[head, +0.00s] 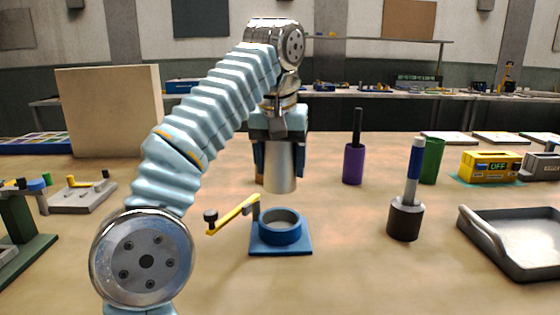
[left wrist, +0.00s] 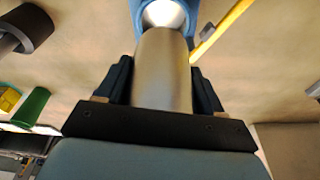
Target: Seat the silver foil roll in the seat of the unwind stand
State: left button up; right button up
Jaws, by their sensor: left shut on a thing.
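The silver foil roll (head: 280,171) is a plain upright cylinder. My left gripper (head: 279,160) is shut on it, with a dark finger on either side, and the roll's lower end hangs free. In the left wrist view the roll (left wrist: 163,75) stands out between the two fingers. The unwind stand (head: 281,245) is a blue square base with a round, open ring seat (head: 280,228) and a yellow lever (head: 234,214) swung out to the left. In the head view the roll's bottom appears above and slightly behind the seat. The roll is apart from the seat, which looks empty.
A purple roll (head: 353,164) and a dark holder with a blue-and-white rod (head: 405,218) stand to the right. A grey lever fixture (head: 82,197) is at left. Table around the stand is clear.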

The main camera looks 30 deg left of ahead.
aim_at(280, 192)
pick_arm(q)
jog(key=shift+s+b+x, duration=0.2)
jog(key=shift+b+x, duration=0.55)
jog(key=shift+x, duration=0.2)
jog(key=shift+s+b+x, duration=0.2)
jog(key=shift+b+x, duration=0.55)
jog(key=shift+x, duration=0.15)
jog(key=shift+s+b+x, duration=0.2)
jog(key=shift+b+x, duration=0.55)
jog(key=shift+x, duration=0.2)
jog(key=shift+d+f, duration=0.15)
jog(key=shift+d, duration=0.05)
jog(key=shift+p, duration=0.7)
jog(key=shift+s+b+x, duration=0.15)
jog(key=shift+b+x, duration=0.5)
jog(key=shift+x, duration=0.15)
jog(key=shift+s+b+x, duration=0.2)
jog(key=shift+b+x, duration=0.4)
jog(key=shift+x, duration=0.2)
jog(key=shift+d, duration=0.1)
jog(key=shift+w+p+v, duration=0.25)
jog(key=shift+p+v, duration=1)
jog(key=shift+p, duration=0.25)
jog(key=shift+p, duration=0.65)
jog(key=shift+f, duration=0.15)
